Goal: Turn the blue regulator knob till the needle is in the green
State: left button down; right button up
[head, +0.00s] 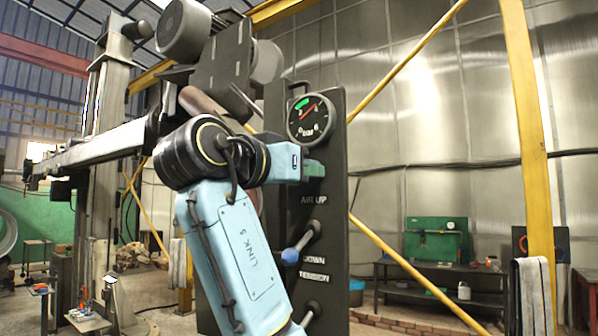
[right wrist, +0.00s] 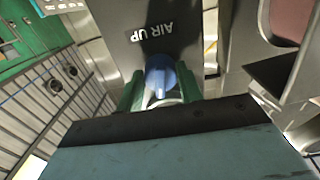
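The blue regulator knob (right wrist: 160,78) shows in the right wrist view, below the upside-down AIR UP label. My right gripper (right wrist: 160,92) has its green fingers on both sides of it, and the knob fills the space between them. In the head view, my right gripper (head: 313,169) is at the dark panel (head: 336,215), just under the gauge, and hides the knob. The round gauge (head: 310,118) has a green patch at its upper left. A red needle seems to point to the upper right, beside the green; it is small. My left gripper is out of view.
A lever with a blue ball end (head: 290,256) sticks out of the panel below the knob, by the DOWN label. Yellow poles (head: 530,130) stand to the right. A workbench (head: 440,272) with a green board stands behind.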

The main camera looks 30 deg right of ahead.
jog(key=shift+c, duration=1)
jog(key=shift+m, duration=0.3)
jog(key=m, duration=0.9)
jog(key=m+b, duration=0.1)
jog(key=m, duration=0.8)
jog(key=shift+w+r+m+b, duration=0.1)
jog(key=shift+r+m+b, duration=0.1)
jog(key=shift+m+b, duration=0.1)
jog(key=shift+m, duration=0.3)
